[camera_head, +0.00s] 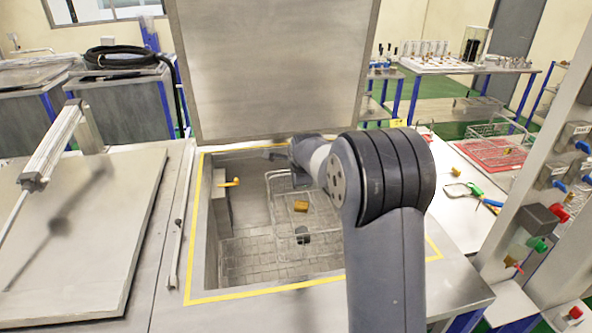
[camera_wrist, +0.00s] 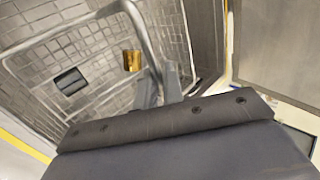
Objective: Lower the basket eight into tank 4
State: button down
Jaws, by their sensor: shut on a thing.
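A wire basket (camera_head: 276,206) hangs within the opening of a tank (camera_head: 211,262) edged with yellow tape. A brass-coloured block (camera_head: 301,206) and a dark block (camera_head: 303,235) lie in it. In the wrist view the basket's handle (camera_wrist: 143,38) runs between the fingers of my gripper (camera_wrist: 160,86), which is shut on it. In the head view my gripper (camera_head: 272,155) is at the top of the basket, and my arm covers the basket's right side. The tank's lid (camera_head: 270,70) stands open behind. I cannot read any tank or basket number.
A closed lid (camera_head: 85,235) with a strut lies to the left. A yellow-orange lever (camera_head: 230,183) sticks out from the tank's left inner wall. At right are a valve panel (camera_head: 560,200) and another wire basket (camera_head: 500,140) on a red mat (camera_head: 490,153).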

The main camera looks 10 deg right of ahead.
jog(key=b, duration=0.4)
send_over(296, 224)
jog(key=shift+f, duration=3.85)
jog(key=shift+w+f+b, duration=0.2)
jog(key=shift+f+b, duration=2.2)
jog(key=shift+f, duration=0.4)
jog(key=shift+w+f+b, duration=0.15)
jog(key=shift+f+b, duration=2.2)
jog(key=shift+f, duration=0.4)
jog(key=shift+f+b, duration=0.5)
jog(key=shift+f, duration=0.15)
jog(key=c, duration=1.5)
grip_release()
jog(key=shift+o, duration=0.2)
jog(key=shift+s+f, duration=0.15)
jog(key=shift+f, duration=0.15)
jog(key=b+v, duration=0.1)
jog(key=v, duration=0.9)
jog(key=shift+s+r, duration=0.15)
jog(key=shift+r, duration=0.2)
notch_tip(296, 224, up, 12)
jog(key=p, duration=0.8)
jog(key=shift+r, duration=0.15)
